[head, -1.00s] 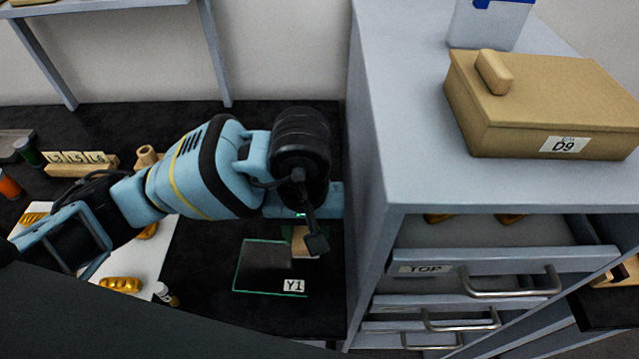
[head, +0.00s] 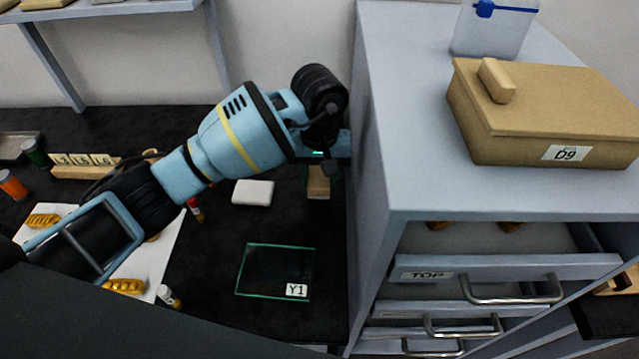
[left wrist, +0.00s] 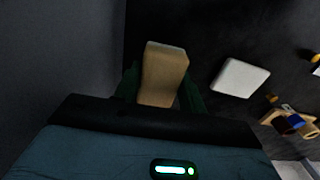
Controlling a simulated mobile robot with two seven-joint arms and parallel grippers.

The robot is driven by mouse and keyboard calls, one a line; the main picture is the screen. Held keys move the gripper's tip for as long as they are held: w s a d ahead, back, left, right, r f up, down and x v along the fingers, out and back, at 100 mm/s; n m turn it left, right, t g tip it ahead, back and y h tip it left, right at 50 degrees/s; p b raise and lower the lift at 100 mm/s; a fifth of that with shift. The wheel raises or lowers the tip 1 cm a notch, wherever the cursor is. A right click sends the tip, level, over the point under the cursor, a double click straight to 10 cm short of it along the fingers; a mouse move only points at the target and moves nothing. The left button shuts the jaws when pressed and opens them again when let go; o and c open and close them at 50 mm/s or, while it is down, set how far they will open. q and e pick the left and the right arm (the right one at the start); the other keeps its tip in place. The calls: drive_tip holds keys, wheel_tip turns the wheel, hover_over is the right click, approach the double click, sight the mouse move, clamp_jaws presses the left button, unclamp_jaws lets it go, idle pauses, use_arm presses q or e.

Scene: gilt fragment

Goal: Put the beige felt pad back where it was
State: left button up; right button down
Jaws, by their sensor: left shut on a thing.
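The beige felt pad (head: 319,184) is a small tan block between the fingers of my left gripper (head: 318,172), over the black bench beside the grey cabinet. In the left wrist view the pad (left wrist: 163,75) stands out between the dark fingers of my left gripper (left wrist: 158,88), which is shut on it. Whether its lower end touches the bench is not clear. My right gripper is not in view.
A clear glass plate (head: 270,268) labelled Y1 lies on the bench. A white pad (head: 253,192) lies left of my gripper. The grey cabinet (head: 400,160), its top drawer (head: 430,264) partly open, bounds the right side. A lidded box (head: 545,130) labelled D9 stands on it.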

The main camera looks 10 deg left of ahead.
sight(319, 185)
use_arm(q)
drive_tip(key=shift+w, duration=0.25)
drive_tip(key=shift+f, duration=1.75)
drive_tip(key=shift+f, duration=0.15)
drive_tip(key=o, duration=0.9)
wheel_tip(319, 185, up, 12)
drive_tip(key=shift+r, duration=0.15)
